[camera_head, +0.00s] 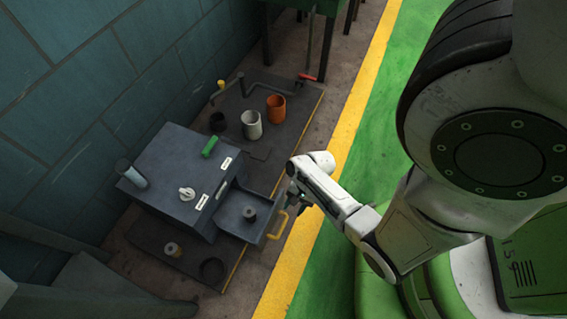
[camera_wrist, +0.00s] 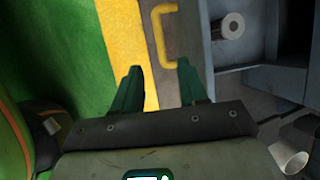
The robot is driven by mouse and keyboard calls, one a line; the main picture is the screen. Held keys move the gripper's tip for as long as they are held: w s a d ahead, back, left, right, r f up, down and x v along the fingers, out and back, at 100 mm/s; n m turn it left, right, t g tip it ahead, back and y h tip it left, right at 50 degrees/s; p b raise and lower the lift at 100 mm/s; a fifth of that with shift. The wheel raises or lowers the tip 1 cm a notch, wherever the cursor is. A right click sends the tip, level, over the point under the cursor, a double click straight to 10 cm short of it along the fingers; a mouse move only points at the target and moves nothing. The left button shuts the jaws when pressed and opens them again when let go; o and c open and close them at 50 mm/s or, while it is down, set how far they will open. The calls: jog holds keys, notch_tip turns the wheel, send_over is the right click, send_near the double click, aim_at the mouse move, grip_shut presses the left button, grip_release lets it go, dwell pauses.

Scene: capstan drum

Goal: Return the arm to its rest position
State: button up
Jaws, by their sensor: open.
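My arm reaches from the right of the head view toward the grey box (camera_head: 170,165). My gripper (camera_wrist: 158,72) is open and empty in the wrist view, its two green fingers apart. In the head view the gripper end (camera_head: 294,196) is beside the yellow drawer handle (camera_head: 279,225), partly hidden by my wrist. In the wrist view the yellow handle (camera_wrist: 155,38) lies ahead of the fingertips, apart from them. The drawer (camera_head: 235,222) stands pulled out of the box, with a dark cylinder (camera_head: 249,214) inside; this cylinder also shows in the wrist view (camera_wrist: 231,27).
Behind the box, an orange cup (camera_head: 276,108), a pale cup (camera_head: 251,124) and a dark cup (camera_head: 217,121) stand on a dark plate. A green grip (camera_head: 210,146) and a white knob (camera_head: 187,193) are on the box. Green floor (camera_head: 385,110) beyond the yellow line is clear.

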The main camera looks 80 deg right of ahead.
jog(key=w+a+r+n+g+h, duration=0.1)
jog(key=w+a+r+n, duration=0.1)
jog(key=a+r+n, duration=0.4)
jog(key=w+a+r+n+h, duration=0.1)
jog(key=w+r+n+h, duration=0.15)
jog(key=r+n, duration=0.65)
jog(key=w+a+r+n+g+h, duration=0.1)
jog(key=w+a+r+n, duration=0.25)
jog(key=r+n, duration=0.4)
notch_tip(320, 180, up, 26)
jog(key=m+p, duration=0.2)
jog(key=p, duration=2.2)
jog(key=shift+s, duration=0.4)
